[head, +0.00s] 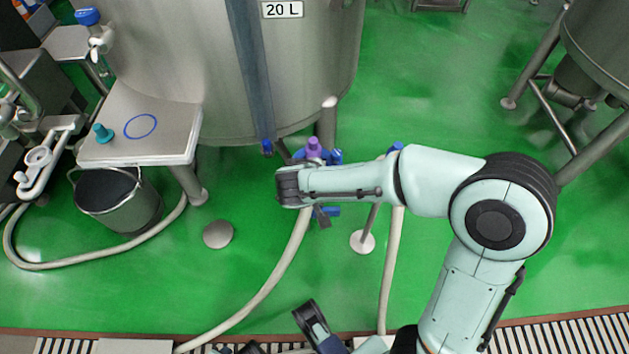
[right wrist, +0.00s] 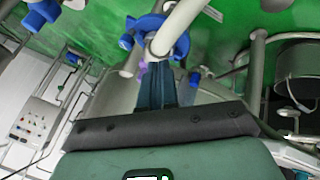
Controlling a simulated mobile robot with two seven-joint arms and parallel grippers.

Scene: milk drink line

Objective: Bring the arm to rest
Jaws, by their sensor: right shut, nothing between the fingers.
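My right arm reaches in from the right in the head view, and its dark wrist end is over the valve below the tank. My right gripper (right wrist: 165,68) shows in the right wrist view with its fingers together and empty. A purple-capped valve (head: 314,148) with blue parts is just beyond the wrist. Part of my other arm shows at the bottom edge of the head view; its fingers cannot be made out.
A steel tank (head: 190,60) marked 20 L stands behind my right wrist. A steel side table (head: 170,148) with a blue ring mark is at left, above a bucket (head: 118,215). A pale hose (head: 270,285) crosses the floor. Another vessel (head: 600,45) stands at right. Green floor is open between.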

